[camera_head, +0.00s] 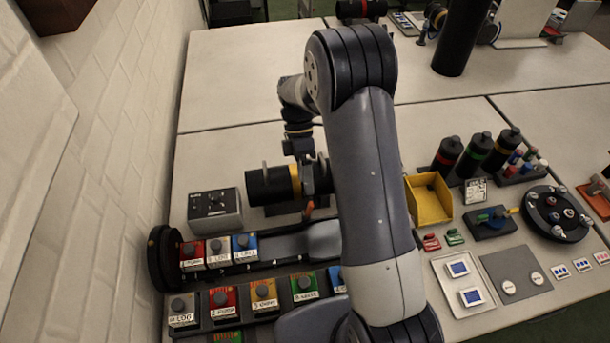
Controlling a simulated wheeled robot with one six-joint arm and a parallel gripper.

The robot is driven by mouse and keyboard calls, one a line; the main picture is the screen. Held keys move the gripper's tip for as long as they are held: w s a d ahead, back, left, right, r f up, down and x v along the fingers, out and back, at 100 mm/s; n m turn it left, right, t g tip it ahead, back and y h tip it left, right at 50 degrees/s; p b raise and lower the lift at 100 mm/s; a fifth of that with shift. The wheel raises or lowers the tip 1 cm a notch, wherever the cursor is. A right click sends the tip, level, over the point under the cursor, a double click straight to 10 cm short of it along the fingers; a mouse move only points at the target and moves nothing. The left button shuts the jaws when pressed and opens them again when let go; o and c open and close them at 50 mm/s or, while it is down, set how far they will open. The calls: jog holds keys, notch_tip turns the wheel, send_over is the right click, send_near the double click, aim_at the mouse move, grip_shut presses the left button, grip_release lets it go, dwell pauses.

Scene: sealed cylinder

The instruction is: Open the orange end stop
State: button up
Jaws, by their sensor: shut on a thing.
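A small orange lever-like piece (308,210), which looks like the end stop, hangs at that right end. My gripper (311,176) reaches down from above to the right end of the cylinder and is shut on a part there, apparently the end stop. The fingertips are small and dark, and my arm hides the area to their right, so the exact contact is not clear.
A grey box (214,209) stands left of the cylinder. Several coloured buttons (221,250) line the front. A yellow bin (428,199) and black bottles (475,153) stand right of my arm. A white brick wall (90,170) borders the left. The table behind the cylinder is clear.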

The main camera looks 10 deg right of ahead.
jog(key=shift+w+r, duration=0.2)
jog(key=shift+w, duration=0.95)
jog(key=c, duration=0.3)
jog(key=w+r, duration=0.1)
jog(key=w, duration=0.2)
jog(key=w+r, duration=0.1)
jog(key=w, duration=0.2)
jog(key=w+r, duration=0.2)
jog(key=w, duration=0.1)
jog(key=shift+w, duration=0.3)
jog(key=shift+c, duration=0.2)
jog(key=shift+r, duration=0.1)
